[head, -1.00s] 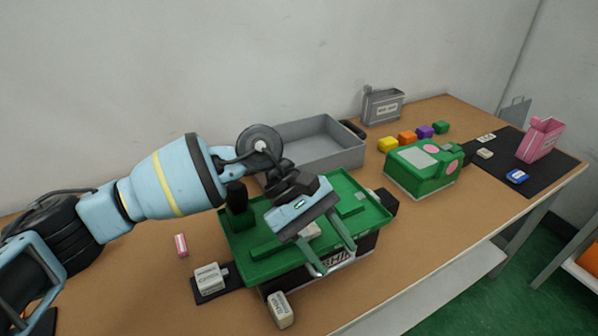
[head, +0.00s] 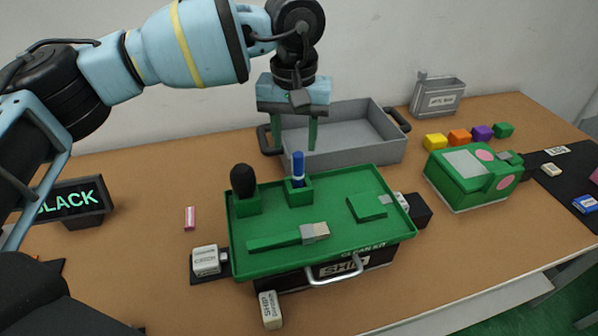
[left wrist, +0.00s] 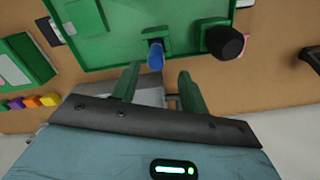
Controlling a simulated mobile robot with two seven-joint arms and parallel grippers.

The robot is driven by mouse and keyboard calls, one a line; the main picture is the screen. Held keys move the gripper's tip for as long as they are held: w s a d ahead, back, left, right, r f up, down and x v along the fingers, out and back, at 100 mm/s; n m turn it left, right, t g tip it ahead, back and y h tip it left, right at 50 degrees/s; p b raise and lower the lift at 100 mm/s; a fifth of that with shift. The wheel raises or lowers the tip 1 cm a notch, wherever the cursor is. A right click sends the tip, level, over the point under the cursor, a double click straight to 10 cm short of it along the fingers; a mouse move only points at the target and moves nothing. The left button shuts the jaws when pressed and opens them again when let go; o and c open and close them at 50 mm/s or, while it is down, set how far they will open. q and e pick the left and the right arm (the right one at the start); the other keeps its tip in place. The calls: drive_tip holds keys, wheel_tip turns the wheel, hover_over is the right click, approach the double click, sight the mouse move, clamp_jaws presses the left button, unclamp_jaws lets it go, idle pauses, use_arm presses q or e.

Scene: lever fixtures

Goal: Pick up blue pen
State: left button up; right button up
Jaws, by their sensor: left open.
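The blue pen (head: 297,168) stands upright in a small green holder (head: 299,192) on the green tray (head: 300,222). Its blue end points up and a white band shows below it. My left gripper (head: 296,143) is open and points down above and behind the pen, with no contact that I can make out. In the left wrist view the pen (left wrist: 155,55) lies beyond the open fingers (left wrist: 157,78), and nothing is between them. My right gripper is not in view.
A black-headed object (head: 243,182) stands in another holder left of the pen. A grey bin (head: 345,153) is behind the tray. A green box (head: 472,178) and several coloured blocks (head: 459,139) are to the right. White blocks lie near the tray's left side.

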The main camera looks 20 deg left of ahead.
sight(298, 154)
use_arm(q)
drive_tip(key=shift+d+f+p, duration=0.15)
drive_tip(key=shift+f+p, duration=0.05)
drive_tip(key=shift+f, duration=1.45)
drive_tip(key=shift+d+f+p, duration=0.15)
drive_tip(key=shift+f+p, duration=0.05)
drive_tip(key=shift+f, duration=1.4)
clamp_jaws()
